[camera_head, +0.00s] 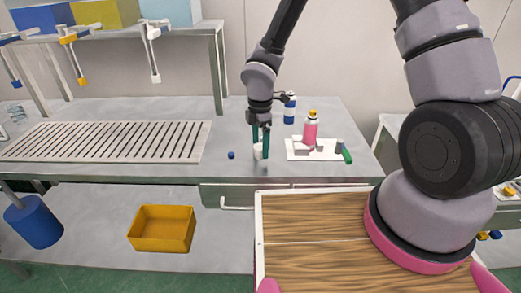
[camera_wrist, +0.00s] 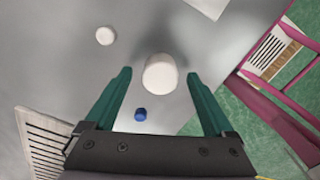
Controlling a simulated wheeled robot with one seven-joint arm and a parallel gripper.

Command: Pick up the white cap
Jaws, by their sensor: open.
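The white cap (camera_wrist: 160,73) is a round, pale, cylinder-like piece on the grey worktop. In the wrist view it lies between the tips of my gripper (camera_wrist: 158,76), whose two green fingers are open with a visible gap on each side. In the head view my gripper (camera_head: 260,156) points down over the bench. The white cap (camera_head: 258,151) shows there between the fingers, partly hidden by them. A smaller white round piece (camera_wrist: 105,36) stands apart at the upper left of the wrist view; I cannot tell what it is.
A small blue piece (camera_head: 231,155) lies left of my gripper. A white mat (camera_head: 328,156) with a pink bottle (camera_head: 310,130) and small items is to the right. A blue-and-white bottle (camera_head: 290,108) stands behind. A slotted rack (camera_head: 105,141) lies left.

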